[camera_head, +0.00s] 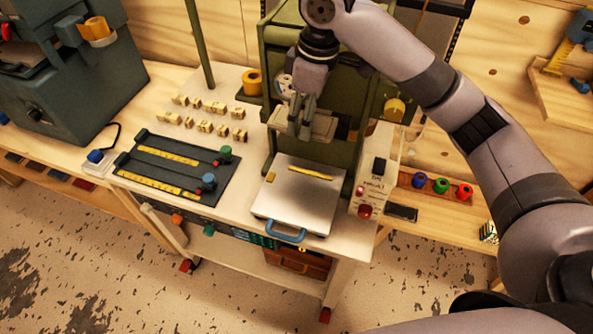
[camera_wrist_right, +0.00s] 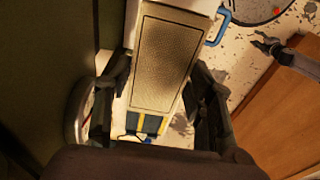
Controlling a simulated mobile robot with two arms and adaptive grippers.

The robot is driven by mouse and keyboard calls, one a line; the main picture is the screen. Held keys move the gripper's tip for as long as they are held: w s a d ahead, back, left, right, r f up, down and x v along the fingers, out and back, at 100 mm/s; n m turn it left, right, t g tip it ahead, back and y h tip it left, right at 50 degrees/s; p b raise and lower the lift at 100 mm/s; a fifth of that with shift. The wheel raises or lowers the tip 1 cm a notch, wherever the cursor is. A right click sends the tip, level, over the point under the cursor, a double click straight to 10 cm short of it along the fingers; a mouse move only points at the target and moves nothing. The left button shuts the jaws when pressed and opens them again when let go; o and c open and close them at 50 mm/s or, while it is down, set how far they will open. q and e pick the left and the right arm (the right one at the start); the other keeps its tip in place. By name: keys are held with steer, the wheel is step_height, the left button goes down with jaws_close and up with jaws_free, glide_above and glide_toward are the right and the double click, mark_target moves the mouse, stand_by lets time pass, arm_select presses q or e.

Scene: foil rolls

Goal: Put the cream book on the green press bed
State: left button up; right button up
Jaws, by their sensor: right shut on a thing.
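My right gripper (camera_head: 303,122) is in front of the green press (camera_head: 345,95), above and behind its bed. It is shut on the cream book (camera_wrist_right: 165,60), which lies between the fingers in the right wrist view. The book looks tan, with a rectangular border line on its cover. In the head view the book (camera_head: 322,124) is partly hidden by the fingers. The press bed (camera_head: 290,210) is a pale metal plate with a blue handle at its front. It lies apart from the book, below it. My left gripper is out of the head view; a dark gripper-like shape (camera_wrist_right: 268,45) shows in the wrist view.
A control box (camera_head: 372,185) stands at right. Small blocks (camera_head: 210,110) lie behind the tray.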

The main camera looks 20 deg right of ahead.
steer(key=f, duration=0.7)
steer(key=f+p, duration=0.1)
steer(key=f, duration=0.7)
steer(key=shift+s+p, duration=0.2)
steer(key=shift+p, duration=0.1)
steer(key=shift+f, duration=0.35)
step_height(320, 180, down, 3)
steer(key=shift+f, duration=0.2)
arm_select(q)
steer(key=shift+g, duration=0.3)
steer(key=s, duration=0.1)
steer(key=s+r, duration=0.1)
steer(key=s, duration=0.1)
steer(key=shift+s+a+r, duration=0.25)
steer(key=shift+s+r, duration=0.05)
steer(key=shift+r, duration=0.1)
arm_select(e)
steer(key=shift+f, duration=0.1)
